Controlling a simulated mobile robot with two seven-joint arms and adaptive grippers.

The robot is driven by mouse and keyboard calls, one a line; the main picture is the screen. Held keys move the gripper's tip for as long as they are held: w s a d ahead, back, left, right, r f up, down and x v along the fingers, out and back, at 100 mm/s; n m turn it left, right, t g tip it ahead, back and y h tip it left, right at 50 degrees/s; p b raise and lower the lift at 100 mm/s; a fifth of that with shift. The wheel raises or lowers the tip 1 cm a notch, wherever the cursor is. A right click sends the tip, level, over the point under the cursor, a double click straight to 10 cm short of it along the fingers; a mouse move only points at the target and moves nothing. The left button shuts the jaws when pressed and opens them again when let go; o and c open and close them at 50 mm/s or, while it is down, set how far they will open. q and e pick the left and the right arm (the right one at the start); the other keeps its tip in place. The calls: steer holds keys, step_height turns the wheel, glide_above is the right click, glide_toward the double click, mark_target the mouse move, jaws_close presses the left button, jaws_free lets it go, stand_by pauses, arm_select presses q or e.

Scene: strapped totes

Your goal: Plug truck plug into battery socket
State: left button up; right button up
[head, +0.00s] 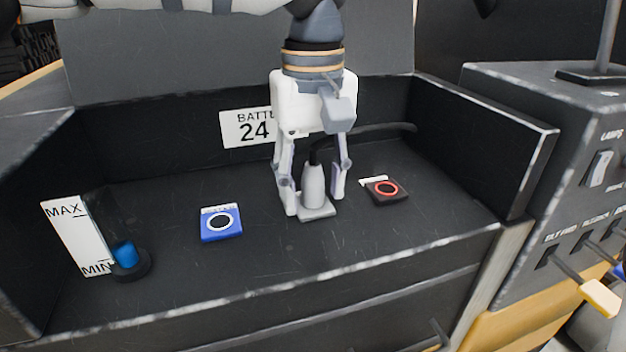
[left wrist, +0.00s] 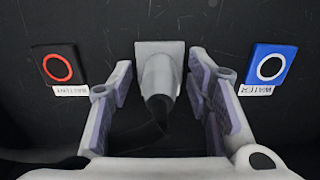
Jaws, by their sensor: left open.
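The truck plug (head: 313,187) is a grey tapered body with a black cable. It stands upright on a grey square plate (head: 317,212) on the tray floor; whether the plate is part of it I cannot tell. It also shows in the left wrist view (left wrist: 158,75). My left gripper (head: 315,208) points down with one finger on each side of the plug, open, with gaps visible. The battery socket (head: 387,190) is a black square with a red ring, right of the plug; it shows at left in the left wrist view (left wrist: 56,66). My right gripper is not in view.
A blue square socket with a white ring (head: 221,222), labelled WATER in the wrist view, lies left of the plug. A MAX/MIN gauge plate (head: 77,237) and a blue cylinder (head: 125,254) stand farther left. Raised walls (head: 490,150) bound the tray; a lever panel (head: 590,230) is at right.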

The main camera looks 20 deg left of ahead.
mark_target(313, 149)
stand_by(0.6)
arm_select(q)
jaws_close()
steer(key=shift+r, duration=3)
steer(key=shift+r, duration=3)
